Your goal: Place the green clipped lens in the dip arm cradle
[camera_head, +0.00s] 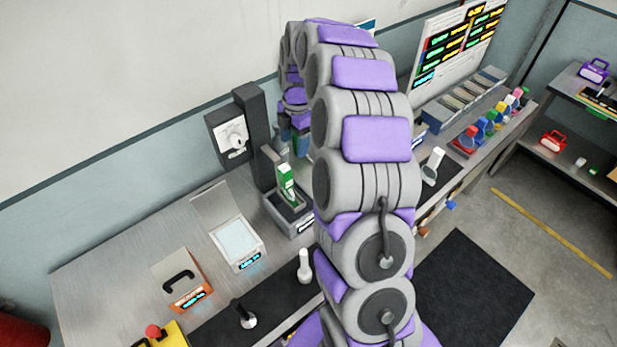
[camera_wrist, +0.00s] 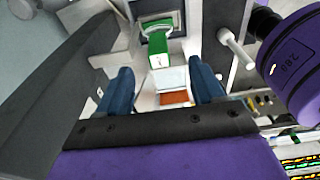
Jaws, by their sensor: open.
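The green clipped lens (camera_head: 286,183) stands upright at the dark open-topped bath (camera_head: 293,222) in the head view, close beside the dark arm of the dip machine (camera_head: 254,130). I cannot tell whether the cradle holds it; the cradle itself is not clear. In the wrist view its green clip (camera_wrist: 157,45) shows ahead, between the lines of my two blue fingers. My gripper (camera_wrist: 160,68) is open, with a gap on both sides of the clip and nothing held.
A pale tray (camera_head: 238,243) and an orange-fronted box with a black handle (camera_head: 182,278) sit to the left on the bench. A white peg (camera_head: 305,265) stands on the black mat in front.

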